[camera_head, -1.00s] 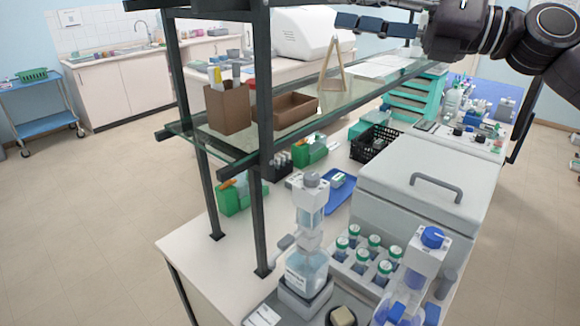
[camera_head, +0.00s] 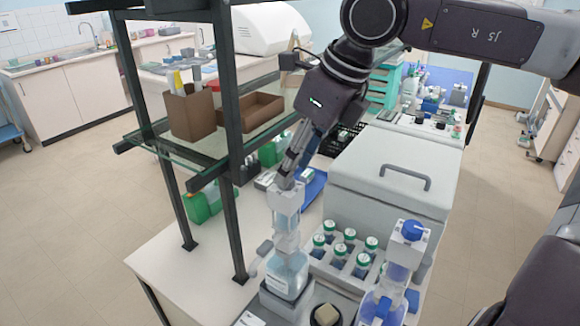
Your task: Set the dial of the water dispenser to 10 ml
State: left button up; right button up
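A bottle-top dispenser with a clear bottle (camera_head: 287,272) and a white head (camera_head: 287,198) stands upright on a grey base at the bench front. My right gripper (camera_head: 287,181) reaches down from above, with its fingertips at the top of this head. The fingers hide the head's grey top knob, and I cannot tell whether they grip it or only touch it. A second dispenser with a blue knob (camera_head: 413,229) stands to the right. The bottle labels and dial marks are too small to read. My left gripper is not in view.
Several green-capped bottles (camera_head: 341,250) stand in a rack between the dispensers. A grey box with a handle (camera_head: 404,178) is behind them. A glass shelf (camera_head: 190,158) on dark posts (camera_head: 233,215) rises close to the left. A stopper-topped item (camera_head: 327,314) sits at the front.

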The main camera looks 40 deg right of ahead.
jog(key=shift+x, duration=1.3)
grip_shut()
jog(key=shift+w, duration=0.1)
